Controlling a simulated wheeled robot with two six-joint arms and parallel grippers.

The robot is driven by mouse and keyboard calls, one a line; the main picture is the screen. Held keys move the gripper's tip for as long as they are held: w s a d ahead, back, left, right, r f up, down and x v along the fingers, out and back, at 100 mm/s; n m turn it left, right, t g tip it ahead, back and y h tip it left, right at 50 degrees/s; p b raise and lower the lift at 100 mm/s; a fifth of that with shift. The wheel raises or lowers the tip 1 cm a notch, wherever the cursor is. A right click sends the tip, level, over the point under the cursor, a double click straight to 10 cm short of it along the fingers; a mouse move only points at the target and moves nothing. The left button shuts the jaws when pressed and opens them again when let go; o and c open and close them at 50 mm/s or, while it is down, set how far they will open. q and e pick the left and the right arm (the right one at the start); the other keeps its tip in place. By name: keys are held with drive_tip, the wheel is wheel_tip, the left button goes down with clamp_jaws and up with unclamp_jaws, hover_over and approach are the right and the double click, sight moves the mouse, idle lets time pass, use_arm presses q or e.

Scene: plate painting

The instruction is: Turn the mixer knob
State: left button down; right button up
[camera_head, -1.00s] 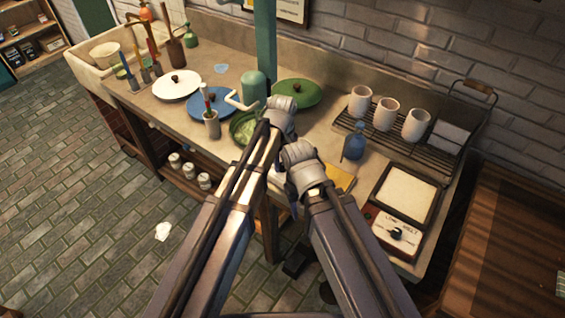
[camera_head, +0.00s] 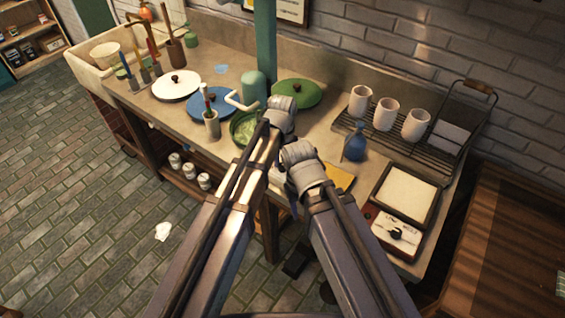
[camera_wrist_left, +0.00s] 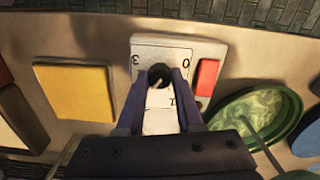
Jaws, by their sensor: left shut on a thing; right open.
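The mixer's white panel (camera_wrist_left: 176,47) carries the digits 0 and 3 and a red switch (camera_wrist_left: 207,77) beside it. The dark round knob (camera_wrist_left: 159,73) stands on this panel in the left wrist view. My left gripper (camera_wrist_left: 160,88) has one finger on each side of the knob and is shut on it. In the head view, my left arm hides the knob and the left fingertips. My right gripper (camera_head: 291,190) is lower, close beside the left arm. Its wrist covers most of it, and nothing is seen held in it.
A tool cup (camera_head: 212,127), blue bottle (camera_head: 355,147) and wire rack (camera_head: 437,152) stand on the worktop (camera_head: 325,135).

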use_arm(q)
drive_tip(key=m, duration=0.5)
drive_tip(key=shift+m, duration=0.3)
drive_tip(key=m, duration=0.4)
drive_tip(key=shift+m, duration=0.7)
drive_tip(key=c, duration=0.6)
unclamp_jaws()
drive_tip(key=shift+o, duration=0.2)
drive_tip(key=shift+r, duration=0.1)
wheel_tip(320, 180, up, 8)
drive_tip(key=p, duration=0.8)
